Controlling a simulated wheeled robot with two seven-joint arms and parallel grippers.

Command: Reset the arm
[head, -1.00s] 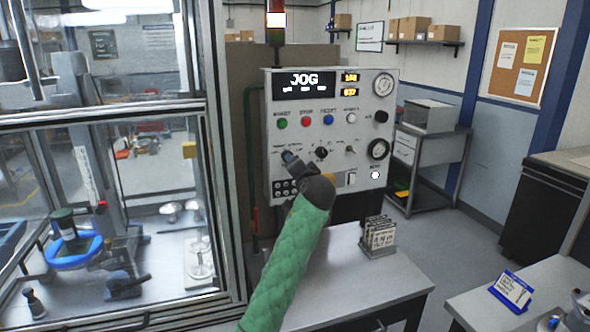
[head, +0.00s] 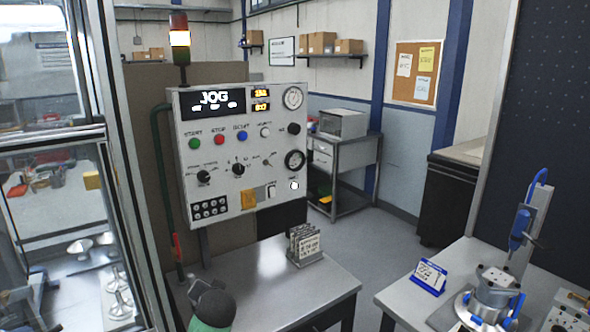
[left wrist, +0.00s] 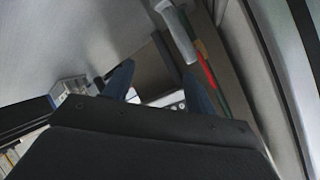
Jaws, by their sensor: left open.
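My left arm, in a green sleeve, shows only at the bottom of the head view, with its dark wrist end below the control panel. My left gripper's two blue-grey fingers (left wrist: 158,88) stand apart in the left wrist view, with nothing between them. The control panel (head: 240,150) stands upright behind the small table, with its screen (head: 213,103) reading JOG. It carries a row of coloured buttons, several knobs and two dials. The left gripper is below the panel and apart from it. My right gripper is not in view.
A glazed machine enclosure (head: 62,200) stands at the left. At the right, a bench (head: 400,300) holds a blue sign stand (head: 429,277) and a fixture with blue clamps (head: 490,298). Floor is open between table and bench.

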